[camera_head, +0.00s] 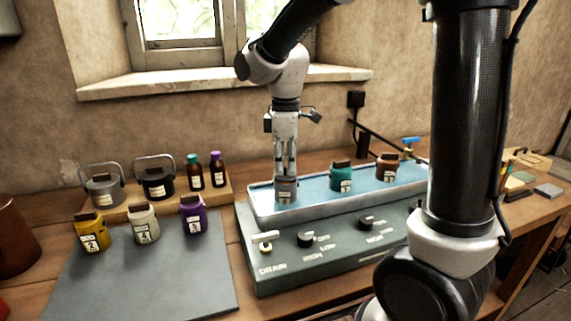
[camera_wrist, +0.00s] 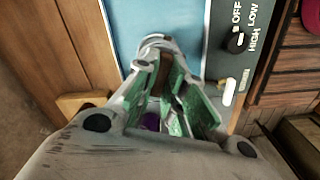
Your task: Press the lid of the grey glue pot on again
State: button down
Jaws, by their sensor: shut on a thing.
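The grey glue pot (camera_head: 286,193) with a pale label stands upright at the left end of the blue-floored water bath (camera_head: 262,209). My gripper (camera_head: 285,175) points straight down over it, its fingertips at the pot's top. In the wrist view my gripper (camera_wrist: 165,88) has its green-padded fingers closed around a brown block, which looks like the lid's grip (camera_wrist: 165,66). The pot's grey rim (camera_wrist: 158,40) shows just beyond the fingertips. The fingers hide most of the lid, so I cannot tell whether it sits flush.
A teal pot (camera_head: 341,179) and a brown pot (camera_head: 387,169) stand farther right in the bath. The bath's control panel (camera_head: 330,240) is in front. Yellow (camera_head: 91,235), cream (camera_head: 144,226) and purple (camera_head: 193,217) pots stand on a grey mat (camera_head: 150,280) at left.

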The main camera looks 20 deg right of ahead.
dwell(0.3)
jog(key=c, duration=1.4)
grip_release()
jog(key=o, duration=0.5)
jog(key=shift+r, duration=0.1)
jog(key=shift+r, duration=3.4)
